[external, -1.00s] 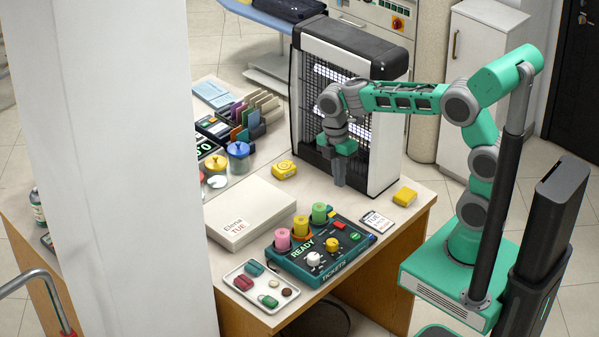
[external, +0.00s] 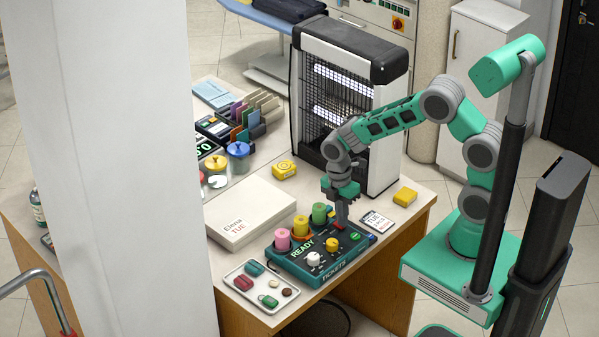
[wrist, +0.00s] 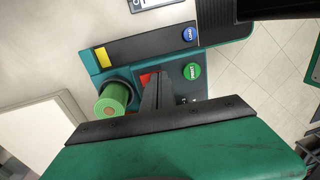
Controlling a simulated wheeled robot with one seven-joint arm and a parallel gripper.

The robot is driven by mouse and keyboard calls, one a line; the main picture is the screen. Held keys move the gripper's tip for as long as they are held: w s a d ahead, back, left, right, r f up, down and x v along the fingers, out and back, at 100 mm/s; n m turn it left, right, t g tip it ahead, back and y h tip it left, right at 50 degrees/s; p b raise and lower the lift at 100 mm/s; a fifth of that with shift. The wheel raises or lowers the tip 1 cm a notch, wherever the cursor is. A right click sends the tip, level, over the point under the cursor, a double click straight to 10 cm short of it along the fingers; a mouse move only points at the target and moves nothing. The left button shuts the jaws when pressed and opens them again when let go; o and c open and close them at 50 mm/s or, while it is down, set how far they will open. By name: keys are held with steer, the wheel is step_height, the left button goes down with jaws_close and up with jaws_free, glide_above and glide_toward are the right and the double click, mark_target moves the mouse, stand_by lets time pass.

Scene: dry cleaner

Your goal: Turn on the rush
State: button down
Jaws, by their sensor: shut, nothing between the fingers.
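The teal ticket machine (external: 335,270), marked TICKETS with a READY display, sits at the counter's front edge. A red switch (external: 337,226) is on its top, right of the green roll (external: 319,213). In the wrist view, the red switch (wrist: 147,79) shows partly behind my fingers, beside the green PRINT button (wrist: 192,72). No rush label is legible, and I cannot tell the switch's position. My gripper (external: 340,222) is shut and empty, pointing down with its tips at or just above the red switch; contact is unclear.
A blue LOAD button (wrist: 189,34) is near the machine's end. A white box (external: 245,218) lies left of it, and a tray (external: 250,292) of small items is in front. A card (external: 377,222) and yellow block (external: 405,196) lie right. A caged lamp unit (external: 385,165) stands behind.

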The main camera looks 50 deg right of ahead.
mark_target(334, 223)
steer(key=shift+s+f+b, duration=0.25)
steer(key=shift+f+b, duration=0.1)
steer(key=shift+f, duration=0.1)
steer(key=shift+w, duration=0.1)
steer(key=shift+w+r, duration=0.2)
steer(key=shift+w, duration=0.6)
step_height(334, 223, up, 14)
steer(key=w, duration=0.1)
steer(key=shift+w, duration=0.4)
